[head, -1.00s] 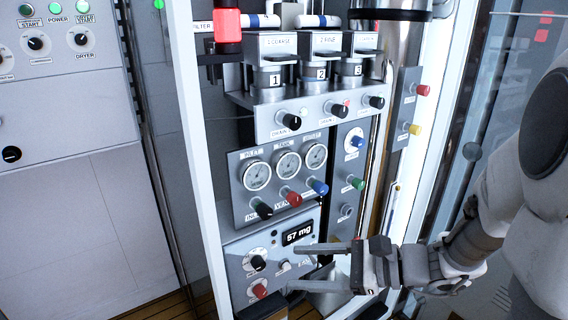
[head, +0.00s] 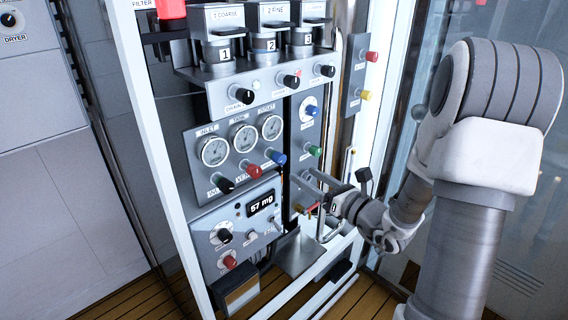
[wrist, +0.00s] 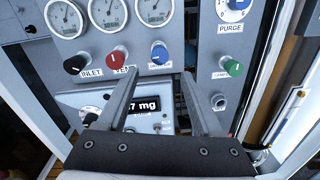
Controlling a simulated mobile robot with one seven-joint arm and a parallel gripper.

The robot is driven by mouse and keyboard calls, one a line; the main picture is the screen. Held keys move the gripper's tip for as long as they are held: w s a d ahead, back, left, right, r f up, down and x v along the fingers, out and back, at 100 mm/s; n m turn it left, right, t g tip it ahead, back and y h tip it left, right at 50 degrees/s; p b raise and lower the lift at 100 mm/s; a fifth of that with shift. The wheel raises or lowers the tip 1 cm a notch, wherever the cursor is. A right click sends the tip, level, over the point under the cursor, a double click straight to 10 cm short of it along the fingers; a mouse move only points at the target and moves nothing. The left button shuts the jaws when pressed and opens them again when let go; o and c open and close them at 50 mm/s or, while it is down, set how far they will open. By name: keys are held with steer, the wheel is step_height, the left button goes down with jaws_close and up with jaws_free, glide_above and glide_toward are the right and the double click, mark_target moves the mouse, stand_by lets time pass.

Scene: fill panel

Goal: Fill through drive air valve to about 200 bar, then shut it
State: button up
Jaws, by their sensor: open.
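The gauge panel carries three round white gauges (head: 243,137) above a black INLET knob (wrist: 76,64), a red VENT knob (wrist: 118,54) and a blue knob (wrist: 160,53) whose label is hard to read. I cannot read a drive air label on any knob. The gauge readings are too small to tell. My gripper (head: 304,180) is open and empty in front of the panel, below and right of the blue knob in the head view. In the wrist view its fingers (wrist: 158,80) point up at the panel, the blue knob showing between and beyond their tips, apart from them.
A green knob (head: 314,150) and a blue PURGE dial (wrist: 236,4) sit on the narrow panel at right. Red (head: 371,56) and yellow (head: 364,95) knobs stick out further right. A lower panel shows a 57 mg display (head: 261,203). A white frame post (head: 150,130) stands at left.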

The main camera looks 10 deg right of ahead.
mark_target(282, 160)
steer(key=x, duration=0.9)
steer(key=shift+b, duration=0.4)
jaws_close()
